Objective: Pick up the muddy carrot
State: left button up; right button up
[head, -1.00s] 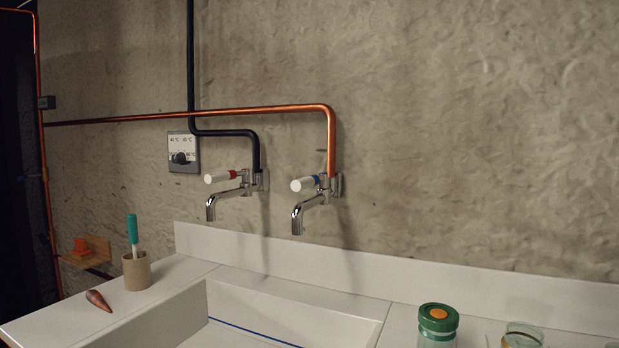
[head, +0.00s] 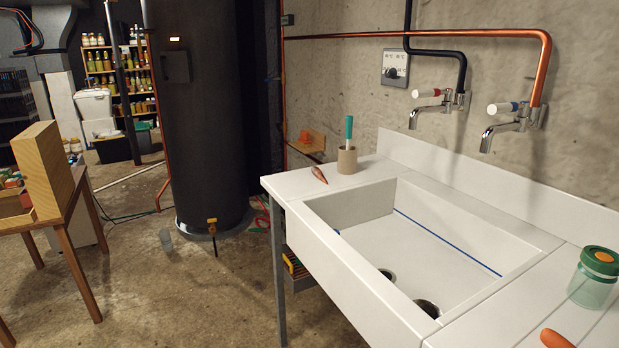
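A brownish-red, carrot-shaped thing (head: 319,175), which looks like the muddy carrot, lies on the white counter to the left of the sink basin. It is just left of a tan cup (head: 347,161) that holds a teal-handled tool (head: 348,130). An orange object (head: 556,339), partly cut off, shows at the bottom right edge on the counter; I cannot tell for sure what it is. Neither of my grippers is in view.
The white sink (head: 360,268) has a blue line and two drain holes. Two taps (head: 425,115) hang above it. A green-lidded jar (head: 595,278) stands at right. A dark tank (head: 205,120) and a wooden table (head: 68,200) stand left, with open floor between table and sink.

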aim_at(319, 173)
jog(key=u, duration=0.95)
jog(key=i, duration=4.25)
jog(key=z, duration=3.95)
